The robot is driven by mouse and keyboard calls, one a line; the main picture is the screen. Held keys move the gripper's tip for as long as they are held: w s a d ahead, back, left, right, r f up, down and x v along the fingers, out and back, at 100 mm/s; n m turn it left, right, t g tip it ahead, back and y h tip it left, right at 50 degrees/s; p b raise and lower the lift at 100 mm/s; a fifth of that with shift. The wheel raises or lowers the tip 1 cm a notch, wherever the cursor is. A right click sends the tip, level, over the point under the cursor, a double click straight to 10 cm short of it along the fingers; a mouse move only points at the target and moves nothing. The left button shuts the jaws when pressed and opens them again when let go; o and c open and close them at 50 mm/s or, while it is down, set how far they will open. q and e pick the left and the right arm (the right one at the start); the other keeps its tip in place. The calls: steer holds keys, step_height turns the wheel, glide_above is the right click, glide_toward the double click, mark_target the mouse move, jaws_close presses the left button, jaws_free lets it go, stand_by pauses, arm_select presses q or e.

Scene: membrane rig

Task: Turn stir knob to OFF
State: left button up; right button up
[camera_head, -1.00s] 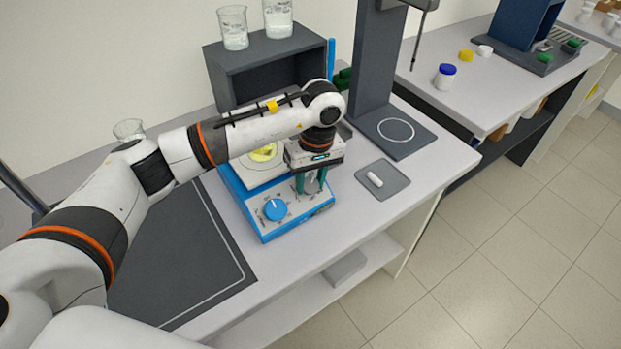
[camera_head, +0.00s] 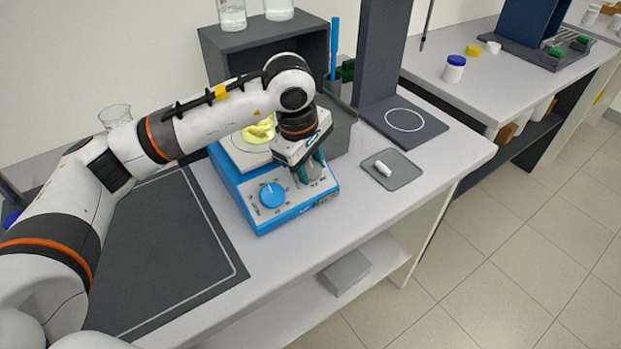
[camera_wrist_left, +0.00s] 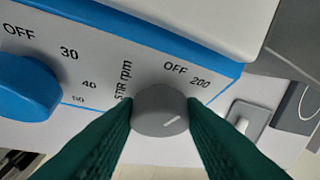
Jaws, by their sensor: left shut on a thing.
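The blue and white stirring hotplate (camera_head: 245,190) stands on the bench. Its grey stir knob (camera_wrist_left: 160,112) is on the front panel, beside the "STIR rpm" label, with OFF and 200 printed above it. The knob's white mark lies on its lower right part, away from the OFF print. My left gripper (camera_head: 308,174) has its green fingers on both sides of the knob, shut on it. The blue heat knob (camera_head: 272,195) is left of it and also shows in the left wrist view (camera_wrist_left: 28,88). My right gripper is not in view.
A yellow-filled dish (camera_head: 259,130) sits on the hotplate top. A grey tray (camera_head: 404,178) with a white stir bar (camera_head: 382,169) lies to the right. A dark mat (camera_head: 165,250) lies to the left. A grey shelf (camera_head: 220,62) with beakers stands behind.

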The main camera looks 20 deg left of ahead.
arm_select(q)
steer(key=shift+s+f+n+t+b, duration=0.15)
steer(key=shift+n+t+b, duration=0.35)
steer(key=shift+n+b, duration=0.5)
steer(key=shift+b, duration=0.6)
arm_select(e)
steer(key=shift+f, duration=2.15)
arm_select(q)
steer(key=o, duration=1)
steer(key=shift+r, duration=0.25)
steer(key=v, duration=1.2)
steer(key=shift+s+a+f+b, duration=0.15)
steer(key=shift+a+b, duration=0.15)
steer(key=shift+b, duration=0.1)
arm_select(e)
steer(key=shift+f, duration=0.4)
